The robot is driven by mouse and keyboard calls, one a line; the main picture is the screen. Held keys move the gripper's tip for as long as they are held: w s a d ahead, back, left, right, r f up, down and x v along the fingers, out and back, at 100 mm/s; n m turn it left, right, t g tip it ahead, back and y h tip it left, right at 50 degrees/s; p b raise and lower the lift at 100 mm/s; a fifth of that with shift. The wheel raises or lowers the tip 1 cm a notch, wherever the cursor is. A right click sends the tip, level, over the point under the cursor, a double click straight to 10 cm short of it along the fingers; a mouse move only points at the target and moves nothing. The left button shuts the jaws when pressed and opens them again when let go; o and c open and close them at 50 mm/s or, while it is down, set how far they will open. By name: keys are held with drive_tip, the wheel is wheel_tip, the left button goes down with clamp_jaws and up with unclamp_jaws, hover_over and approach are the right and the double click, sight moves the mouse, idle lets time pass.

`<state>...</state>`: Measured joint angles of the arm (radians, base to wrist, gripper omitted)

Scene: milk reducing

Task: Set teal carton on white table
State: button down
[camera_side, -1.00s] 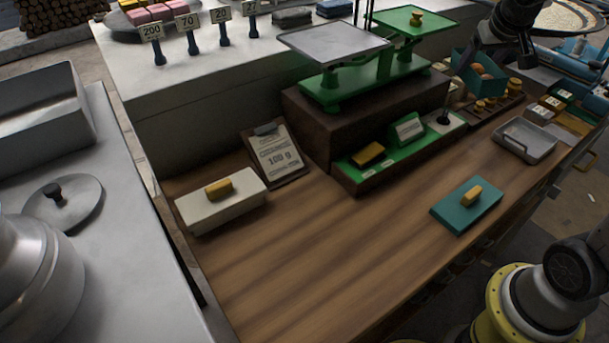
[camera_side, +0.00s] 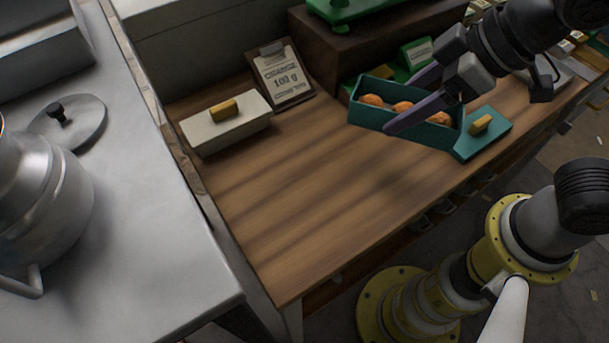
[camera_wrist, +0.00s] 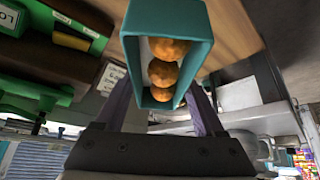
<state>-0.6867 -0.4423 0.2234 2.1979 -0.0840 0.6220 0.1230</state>
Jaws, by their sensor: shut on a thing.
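The teal carton (camera_side: 425,133) is an open box holding several round orange-brown items. My gripper (camera_side: 402,106) has its purple fingers shut on it. The carton is held above the right part of the wooden counter, overlapping the teal lid in the side view. In the wrist view the teal carton (camera_wrist: 165,17) is between my fingers, its open end and contents showing. The white table (camera_side: 150,265) is at the left of the side view, well apart from the carton.
A metal pot (camera_side: 45,195) and a round lid (camera_side: 68,117) occupy the white table's left and back; its front right is bare. On the wooden counter (camera_side: 290,190) are a white lidded box (camera_side: 227,128), a clipboard (camera_side: 282,77) and a teal lid (camera_side: 490,138). The counter's middle is clear.

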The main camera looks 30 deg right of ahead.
drive_tip(key=s+a+n+y, duration=0.1)
drive_tip(key=s+a+n, duration=0.1)
drive_tip(key=s+a, duration=0.15)
drive_tip(key=shift+g, duration=0.4)
drive_tip(key=w+a+f, duration=0.8)
drive_tip(key=f, duration=0.1)
drive_tip(key=shift+w+a+f, duration=0.2)
drive_tip(key=shift+a+f, duration=0.05)
drive_tip(key=shift+a, duration=0.05)
drive_tip(key=shift+w+a+f, duration=0.25)
drive_tip(key=shift+w+f, duration=0.05)
drive_tip(key=shift+f, duration=0.2)
drive_tip(key=shift+a+f, duration=0.1)
drive_tip(key=shift+f, duration=1.45)
drive_tip(key=shift+f, duration=0.15)
unclamp_jaws()
